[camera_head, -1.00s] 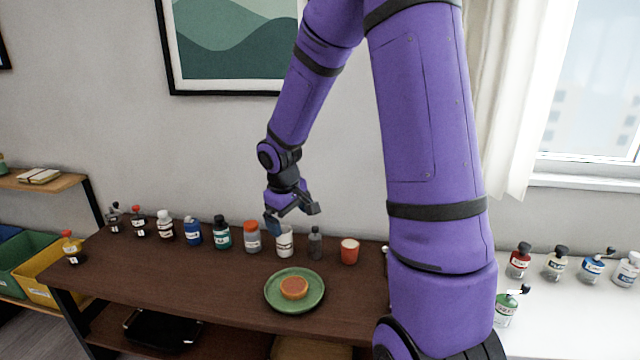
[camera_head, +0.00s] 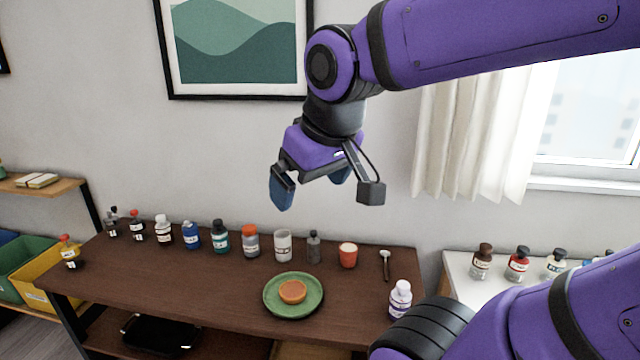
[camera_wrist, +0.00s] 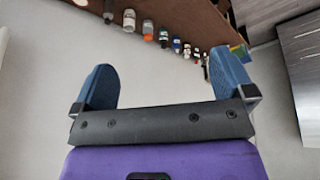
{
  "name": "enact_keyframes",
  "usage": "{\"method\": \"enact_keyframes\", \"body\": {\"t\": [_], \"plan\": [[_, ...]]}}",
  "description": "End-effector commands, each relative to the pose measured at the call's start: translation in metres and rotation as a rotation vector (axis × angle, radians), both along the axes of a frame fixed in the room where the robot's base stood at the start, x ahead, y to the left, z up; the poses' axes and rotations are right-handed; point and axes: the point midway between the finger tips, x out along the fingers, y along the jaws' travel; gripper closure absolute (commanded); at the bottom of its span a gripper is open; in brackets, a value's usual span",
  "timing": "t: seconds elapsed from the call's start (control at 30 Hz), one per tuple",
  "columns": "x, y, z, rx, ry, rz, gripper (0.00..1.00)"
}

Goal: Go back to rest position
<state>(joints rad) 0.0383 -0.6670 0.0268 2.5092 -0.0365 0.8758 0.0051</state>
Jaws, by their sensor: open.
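My gripper (camera_head: 312,186) is raised in the air above the back of the brown table (camera_head: 215,293), in front of the wall. Its blue fingers stand wide apart with nothing between them. In the wrist view my gripper (camera_wrist: 165,88) is also open and empty, with the row of bottles seen past the fingers at a slant. My purple arm reaches in from the right of the head view.
Several bottles line the table's back, with a white cup (camera_head: 283,246) and a red cup (camera_head: 348,256) near its right part. A green plate (camera_head: 270,303) holds an orange piece (camera_head: 292,292). A white side table (camera_head: 462,275) with bottles stands right. Crates (camera_head: 42,283) are left.

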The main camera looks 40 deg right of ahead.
Motion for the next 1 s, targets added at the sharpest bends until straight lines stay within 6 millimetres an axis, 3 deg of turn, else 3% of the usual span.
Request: {"method": "enact_keyframes", "body": {"t": [0.1, 0.23, 1.0], "plan": [[-0.018, 0.005, 0.005, 0.033, -0.027, 0.009, 0.0], [-0.026, 0.007, 0.006, 0.05, -0.038, 0.012, 0.0], [-0.027, 0.008, 0.006, 0.053, -0.038, 0.013, 0.0]]}}
